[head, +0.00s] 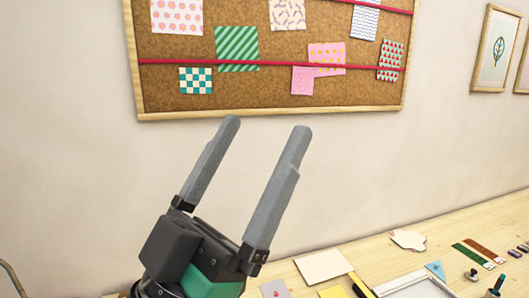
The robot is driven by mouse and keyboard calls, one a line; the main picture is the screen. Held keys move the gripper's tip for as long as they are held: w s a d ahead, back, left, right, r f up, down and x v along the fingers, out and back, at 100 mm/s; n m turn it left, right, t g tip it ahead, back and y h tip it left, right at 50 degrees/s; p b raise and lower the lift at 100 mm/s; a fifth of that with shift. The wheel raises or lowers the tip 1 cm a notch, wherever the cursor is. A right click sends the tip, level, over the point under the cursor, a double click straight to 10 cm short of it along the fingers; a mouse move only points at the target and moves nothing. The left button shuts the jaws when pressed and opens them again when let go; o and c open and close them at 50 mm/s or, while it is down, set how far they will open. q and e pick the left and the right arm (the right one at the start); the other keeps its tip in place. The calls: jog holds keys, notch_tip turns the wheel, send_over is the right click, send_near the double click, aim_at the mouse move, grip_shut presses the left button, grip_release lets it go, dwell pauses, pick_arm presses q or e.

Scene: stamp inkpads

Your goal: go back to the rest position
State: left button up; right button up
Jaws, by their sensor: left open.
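My left gripper (268,130) points up in the middle of the head view, in front of the plain wall. Its two grey fingers are well apart and nothing is between them. It appears raised above the wooden table (460,224), whose surface shows at the lower right. My right gripper is not in view.
On the table lie a cream sheet (323,266), a white frame or tray (405,285), green (470,255) and brown strips, a blue triangle (436,269) and small stamps (497,286). A cork board (165,85) with patterned papers and framed pictures (495,48) hang on the wall.

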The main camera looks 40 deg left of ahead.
pick_arm(q)
jog(key=shift+d+f+m+h, duration=0.15)
jog(key=shift+d+m+h, duration=0.25)
jog(key=shift+d+h, duration=0.6)
jog(key=shift+a, duration=0.25)
